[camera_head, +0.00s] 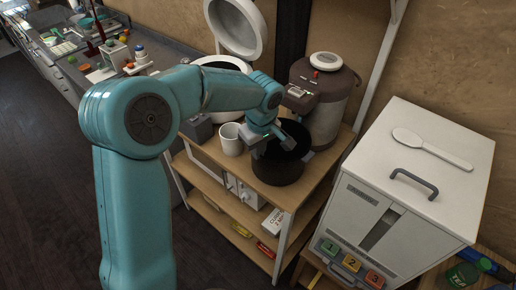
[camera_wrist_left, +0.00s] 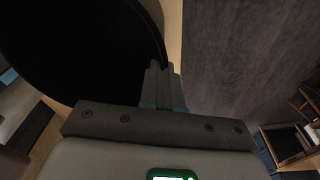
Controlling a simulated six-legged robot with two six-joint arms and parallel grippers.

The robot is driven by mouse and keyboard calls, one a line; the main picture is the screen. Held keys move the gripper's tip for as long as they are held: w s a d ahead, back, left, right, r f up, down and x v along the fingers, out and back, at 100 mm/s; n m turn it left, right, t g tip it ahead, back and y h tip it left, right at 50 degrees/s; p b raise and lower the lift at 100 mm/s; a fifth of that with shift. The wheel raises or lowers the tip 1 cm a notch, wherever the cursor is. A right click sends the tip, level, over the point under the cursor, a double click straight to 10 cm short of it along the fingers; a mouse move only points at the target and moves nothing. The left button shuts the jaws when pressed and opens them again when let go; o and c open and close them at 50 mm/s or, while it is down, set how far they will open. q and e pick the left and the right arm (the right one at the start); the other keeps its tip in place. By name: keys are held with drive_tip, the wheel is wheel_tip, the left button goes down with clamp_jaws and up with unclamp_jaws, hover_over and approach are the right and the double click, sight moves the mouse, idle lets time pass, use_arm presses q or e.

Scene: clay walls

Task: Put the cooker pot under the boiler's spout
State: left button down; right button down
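The black cooker pot (camera_head: 278,170) is at the front of the wooden shelf top, just in front of the boiler. I cannot tell whether its base touches the wood. The boiler (camera_head: 333,108) is brown with a pale lid and a red button. Its spout side faces the pot, but the spout opening is not clear. My left gripper (camera_head: 272,140) is at the pot's rim. In the left wrist view its fingers (camera_wrist_left: 161,85) are close together on the edge of the dark pot (camera_wrist_left: 75,50). My right gripper is not in view.
A white mug (camera_head: 230,139) stands left of the pot. A white cooker with a raised lid (camera_head: 236,27) is behind it. A white cabinet (camera_head: 420,165) with a spoon (camera_head: 432,149) on top stands at right. The wooden shelf top (camera_head: 318,172) has little free room.

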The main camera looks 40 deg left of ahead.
use_arm(q)
drive_tip(key=shift+f, duration=0.1)
drive_tip(key=c, duration=1.4)
unclamp_jaws()
drive_tip(key=shift+o, duration=0.2)
drive_tip(key=shift+r, duration=0.3)
wheel_tip(320, 180, up, 12)
drive_tip(key=d, duration=0.1)
drive_tip(key=shift+s+d+f, duration=0.15)
drive_tip(key=shift+s, duration=0.25)
drive_tip(key=shift+f, duration=0.1)
